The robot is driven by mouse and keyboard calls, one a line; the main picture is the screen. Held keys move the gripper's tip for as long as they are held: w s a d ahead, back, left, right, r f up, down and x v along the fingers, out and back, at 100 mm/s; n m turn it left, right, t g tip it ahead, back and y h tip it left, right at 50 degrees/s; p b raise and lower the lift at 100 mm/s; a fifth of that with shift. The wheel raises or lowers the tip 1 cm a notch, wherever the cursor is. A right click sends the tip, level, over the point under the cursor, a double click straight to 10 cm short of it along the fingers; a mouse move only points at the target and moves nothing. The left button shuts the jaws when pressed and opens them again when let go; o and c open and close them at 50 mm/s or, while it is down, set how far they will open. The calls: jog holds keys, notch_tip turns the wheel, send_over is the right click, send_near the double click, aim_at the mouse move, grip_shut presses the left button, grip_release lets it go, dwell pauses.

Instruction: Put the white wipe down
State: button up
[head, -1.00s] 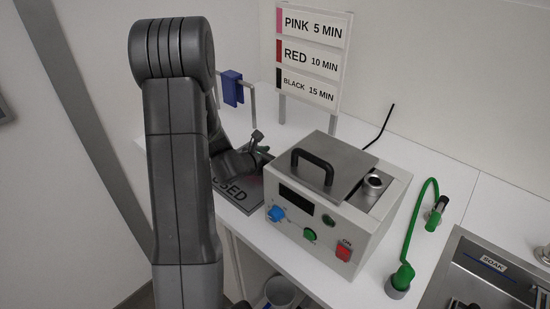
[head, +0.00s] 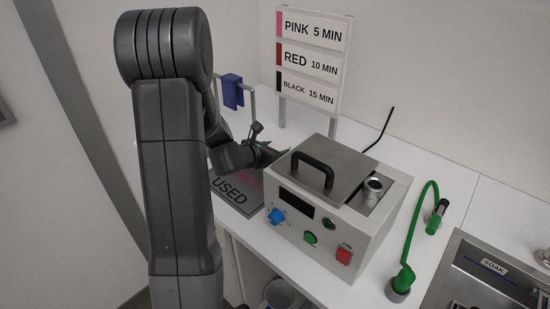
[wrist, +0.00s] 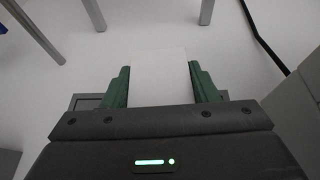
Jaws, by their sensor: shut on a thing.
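The white wipe (wrist: 160,78) is between the green fingers of my gripper (wrist: 160,88) in the wrist view. My gripper is shut on it, and the wipe's far end sticks out beyond the fingertips. In the head view my gripper (head: 265,148) is behind the left rear of the grey box, above the white counter. The wipe cannot be made out there. A grey mat marked USED (head: 230,197) lies on the counter left of the box, with a pinkish patch on it. My arm hides part of that area.
The box (head: 335,235) with a black-handled lid (head: 325,165) stands close right of my gripper. A stand with a blue item (head: 232,91) and a sign (head: 312,60) are behind. A green hose (head: 413,230) and SOAK basin (head: 462,262) are at right.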

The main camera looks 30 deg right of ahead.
notch_tip(320, 180, up, 6)
jog(key=shift+r, duration=0.2)
notch_tip(320, 180, up, 14)
jog(key=p, duration=0.9)
jog(key=w+a+f+n+t+y+b, duration=0.25)
jog(key=w+a+f, duration=0.3)
jog(key=a, duration=0.35)
jog(key=w+a+f+n+t+y+b, duration=0.1)
jog(key=w+a+f+n+t+b, duration=0.15)
jog(key=w+a+f, duration=0.5)
jog(key=a+f+n+t+y+b, duration=0.1)
jog(key=a+f+n+y, duration=0.1)
jog(key=a, duration=0.9)
jog(key=a+f+n+t+y+b, duration=0.2)
jog(key=a+f, duration=0.4)
jog(key=a, duration=0.6)
jog(key=shift+w+n+y, duration=0.3)
jog(key=shift+n+y, duration=0.35)
jog(key=shift+n, duration=0.25)
jog(key=shift+f, duration=0.1)
